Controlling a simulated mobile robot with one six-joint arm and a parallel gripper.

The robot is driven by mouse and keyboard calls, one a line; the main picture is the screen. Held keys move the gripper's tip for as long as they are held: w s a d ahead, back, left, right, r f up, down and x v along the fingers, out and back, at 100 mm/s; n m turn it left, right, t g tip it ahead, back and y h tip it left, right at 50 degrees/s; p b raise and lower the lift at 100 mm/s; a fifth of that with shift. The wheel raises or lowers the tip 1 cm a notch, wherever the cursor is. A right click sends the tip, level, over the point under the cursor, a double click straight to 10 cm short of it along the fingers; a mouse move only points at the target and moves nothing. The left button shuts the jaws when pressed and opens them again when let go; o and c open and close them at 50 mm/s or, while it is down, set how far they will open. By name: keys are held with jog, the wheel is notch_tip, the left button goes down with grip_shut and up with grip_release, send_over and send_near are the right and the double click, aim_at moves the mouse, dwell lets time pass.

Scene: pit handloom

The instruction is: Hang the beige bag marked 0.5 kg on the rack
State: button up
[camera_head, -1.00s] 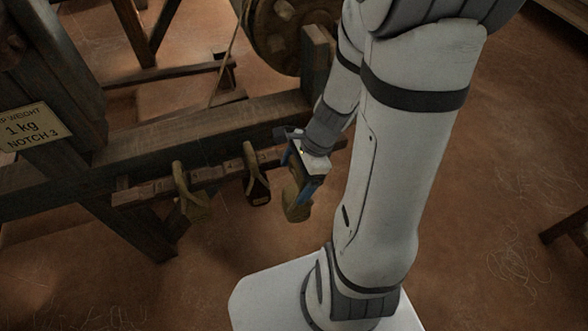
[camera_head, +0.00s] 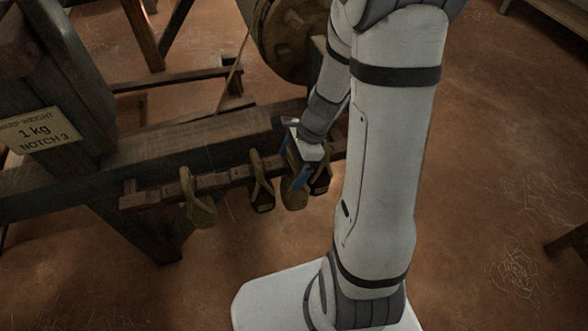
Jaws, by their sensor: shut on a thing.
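My gripper (camera_head: 299,165) is shut on a beige bag (camera_head: 293,196) at the rack's right part. The bag hangs below the fingers, and its marking cannot be read. The rack (camera_head: 157,195) is a dark wooden bar with pegs along the loom's side. I cannot tell whether the held bag touches the rack or its strap is over a peg. Another beige bag (camera_head: 199,211) hangs on the rack at the left. A dark bag (camera_head: 262,194) hangs to the right of it. A second dark bag (camera_head: 321,181) shows just right of my gripper, partly hidden.
A sign (camera_head: 41,130) on the loom post reads 1 kg, notch 3. The loom beam (camera_head: 190,145) runs behind the rack, and a round wooden drum (camera_head: 285,45) stands above it. The earthen floor (camera_head: 130,285) in front is clear.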

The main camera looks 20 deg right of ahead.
jog(key=shift+w, duration=2)
jog(key=shift+s+f+b, duration=0.1)
jog(key=shift+f+b, duration=0.65)
jog(key=shift+f, duration=0.45)
jog(key=shift+f, duration=0.25)
jog(key=o, duration=1.5)
jog(key=p+v, duration=0.2)
jog(key=v, duration=0.5)
jog(key=shift+d+r, duration=0.15)
jog(key=shift+r, duration=0.25)
